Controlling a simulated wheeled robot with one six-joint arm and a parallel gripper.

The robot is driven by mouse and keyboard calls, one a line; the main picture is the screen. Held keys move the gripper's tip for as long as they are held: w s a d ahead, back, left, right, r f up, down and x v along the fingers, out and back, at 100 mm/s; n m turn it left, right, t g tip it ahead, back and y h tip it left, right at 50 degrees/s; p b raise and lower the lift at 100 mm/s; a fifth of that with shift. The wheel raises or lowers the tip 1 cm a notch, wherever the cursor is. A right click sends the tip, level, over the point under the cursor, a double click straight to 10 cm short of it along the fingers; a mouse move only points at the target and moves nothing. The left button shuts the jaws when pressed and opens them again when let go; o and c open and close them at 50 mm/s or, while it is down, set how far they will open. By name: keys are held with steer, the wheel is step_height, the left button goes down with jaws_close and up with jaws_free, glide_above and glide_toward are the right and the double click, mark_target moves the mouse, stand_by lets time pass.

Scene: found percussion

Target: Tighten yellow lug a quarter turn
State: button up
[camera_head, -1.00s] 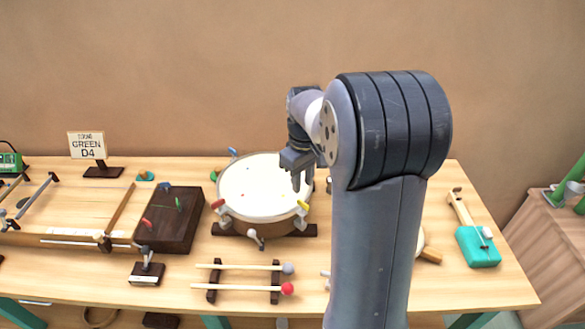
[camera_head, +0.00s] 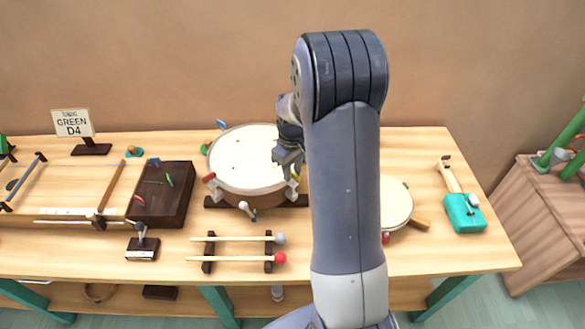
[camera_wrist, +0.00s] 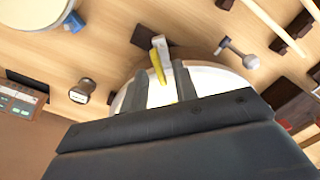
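The drum (camera_head: 242,160) has a white head, a brown shell and several coloured lugs around its rim. The yellow lug (camera_head: 297,177) is at its right front side, partly hidden by my gripper (camera_head: 288,160). In the wrist view the yellow lug (camera_wrist: 157,66) is a slim yellow handle on a pale metal bracket at the drum's edge. There my gripper (camera_wrist: 160,76) has its two dark fingers apart, one on each side of the yellow handle, with gaps showing. The drum head (camera_wrist: 208,80) lies behind the fingers.
Two mallets (camera_head: 235,259) rest on a rack in front of the drum. A dark wooden box (camera_head: 168,200) stands left. A pale hand drum (camera_head: 393,203) lies right, partly behind my arm, with a teal-based item (camera_head: 463,212) beyond. A GREEN D4 sign (camera_head: 73,123) stands back left.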

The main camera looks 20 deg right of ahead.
steer(key=shift+c, duration=0.2)
jaws_close()
stand_by(0.5)
steer(key=m+b, duration=0.1)
steer(key=m, duration=0.2)
steer(key=shift+f, duration=0.1)
steer(key=m+b, duration=0.1)
steer(key=m, duration=0.2)
steer(key=shift+d+m, duration=0.1)
steer(key=shift+m, duration=0.2)
steer(key=m, duration=0.5)
steer(key=shift+b, duration=0.35)
steer(key=m, duration=0.6)
steer(key=shift+s+d+b, duration=0.1)
steer(key=shift+b, duration=0.2)
